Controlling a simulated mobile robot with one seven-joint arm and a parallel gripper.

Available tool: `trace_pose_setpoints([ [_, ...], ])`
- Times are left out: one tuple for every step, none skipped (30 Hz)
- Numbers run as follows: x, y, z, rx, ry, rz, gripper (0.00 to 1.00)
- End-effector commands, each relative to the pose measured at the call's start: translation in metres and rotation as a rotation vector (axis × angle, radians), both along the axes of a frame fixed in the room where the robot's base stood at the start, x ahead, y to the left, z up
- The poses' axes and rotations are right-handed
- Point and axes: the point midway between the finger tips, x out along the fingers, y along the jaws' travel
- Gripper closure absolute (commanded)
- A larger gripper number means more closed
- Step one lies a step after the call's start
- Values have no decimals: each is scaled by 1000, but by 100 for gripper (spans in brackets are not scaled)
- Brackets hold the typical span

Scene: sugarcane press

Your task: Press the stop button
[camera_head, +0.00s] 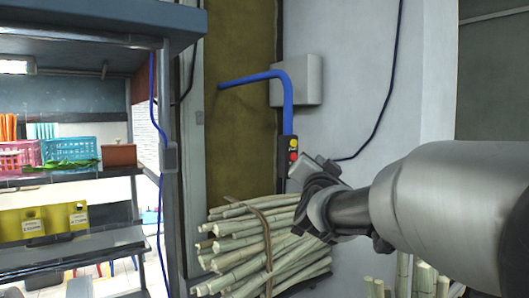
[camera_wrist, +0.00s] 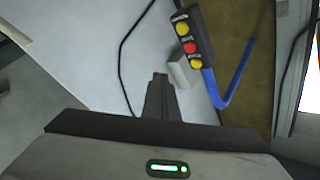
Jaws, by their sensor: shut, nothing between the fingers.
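A narrow black control box (camera_wrist: 188,12) hangs on a blue bent pipe (camera_head: 288,95). In the wrist view it carries a red button (camera_wrist: 190,48) between two yellow buttons; the labels are too small to read. In the head view the red button (camera_head: 293,156) shows below one yellow button (camera_head: 293,143); the other yellow one is not visible there. My gripper (camera_head: 303,176) is at the lower right of the box in the head view. In the wrist view its fingers (camera_wrist: 160,80) are together and empty, left of and below the buttons. I see no clear contact with the box.
A tied bundle of cane (camera_head: 265,243) lies below my gripper. A grey wall box (camera_head: 305,80) sits behind the pipe, and a dark cable hangs on the wall. A shelf unit with a pink basket (camera_head: 20,153) and a blue basket (camera_head: 70,149) stands at the left.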

Motion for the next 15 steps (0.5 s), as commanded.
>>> trace_pose_setpoints([
  [8,6,4,1,5,3,100],
  [11,8,4,1,5,2,100],
  [16,11,4,1,5,2,100],
  [20,14,4,2,4,2,100],
  [23,16,4,2,4,2,100],
  [27,19,3,2,4,2,100],
  [30,21,2,1,3,3,100],
  [33,23,1,1,1,2,100],
  [37,25,1,0,1,2,100],
  [39,27,1,0,1,2,100],
  [41,28,1,1,1,2,100],
  [44,30,1,2,1,2,100],
  [45,31,1,2,1,2,100],
  [46,32,0,1,1,2,100],
  [47,33,0,1,1,1,100],
])
